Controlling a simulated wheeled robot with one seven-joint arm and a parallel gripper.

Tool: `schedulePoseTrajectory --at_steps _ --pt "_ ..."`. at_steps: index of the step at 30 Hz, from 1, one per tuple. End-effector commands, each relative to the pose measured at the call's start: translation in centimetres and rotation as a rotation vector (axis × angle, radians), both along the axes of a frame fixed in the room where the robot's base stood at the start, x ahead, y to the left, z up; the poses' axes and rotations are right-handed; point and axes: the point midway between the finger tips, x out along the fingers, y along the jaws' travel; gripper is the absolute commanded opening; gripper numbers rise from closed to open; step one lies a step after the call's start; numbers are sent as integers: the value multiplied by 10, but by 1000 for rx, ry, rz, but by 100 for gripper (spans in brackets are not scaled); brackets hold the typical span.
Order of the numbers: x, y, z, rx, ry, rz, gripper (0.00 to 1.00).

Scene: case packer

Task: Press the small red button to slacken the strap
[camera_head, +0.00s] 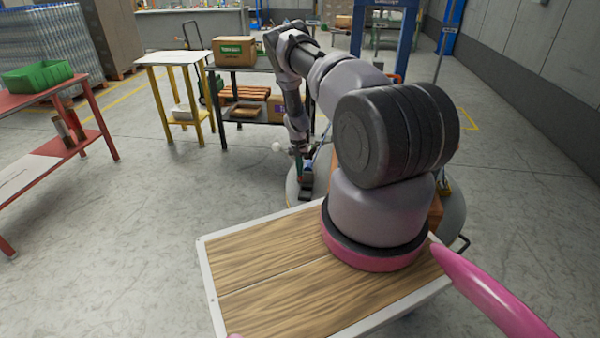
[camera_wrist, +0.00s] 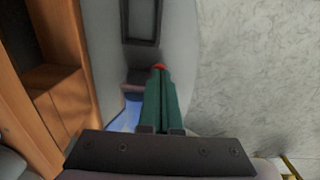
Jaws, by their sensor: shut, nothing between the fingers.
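The small red button (camera_wrist: 159,66) shows in the wrist view right at the tips of my gripper (camera_wrist: 160,72). My gripper's green fingers are shut together with nothing between them. The fingertips overlap the button's lower edge in the picture; I cannot tell if they touch it or press it. The button sits by a grey rounded body (camera_wrist: 185,60), below a dark rectangular frame (camera_wrist: 142,38). In the head view my gripper (camera_head: 300,172) points down at the far side of the grey machine, and the button cannot be made out. The strap cannot be made out clearly.
Orange-brown panels (camera_wrist: 60,85) stand close left of the fingers in the wrist view. A blue piece (camera_wrist: 128,115) lies beside them. In the head view, a dark table (camera_head: 262,68) with a cardboard box (camera_head: 234,52) stands behind. Open floor (camera_head: 150,190) lies to the left.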

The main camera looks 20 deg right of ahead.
Motion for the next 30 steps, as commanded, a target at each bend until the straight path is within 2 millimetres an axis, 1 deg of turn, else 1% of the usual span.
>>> schedulePoseTrajectory --at_steps 1,3,6,12,15,18,21,30 --pt "7 -1 14 -2 -10 0 0" --pt "12 -1 32 -3 -16 1 0" --pt "13 -1 59 -3 -17 0 0" --pt "15 0 101 -5 -17 1 0" --pt "15 1 115 -5 -17 1 0" --pt "16 1 124 -4 -17 1 0" --pt "16 1 128 -5 -17 1 0" --pt "16 1 129 -5 -17 1 0"
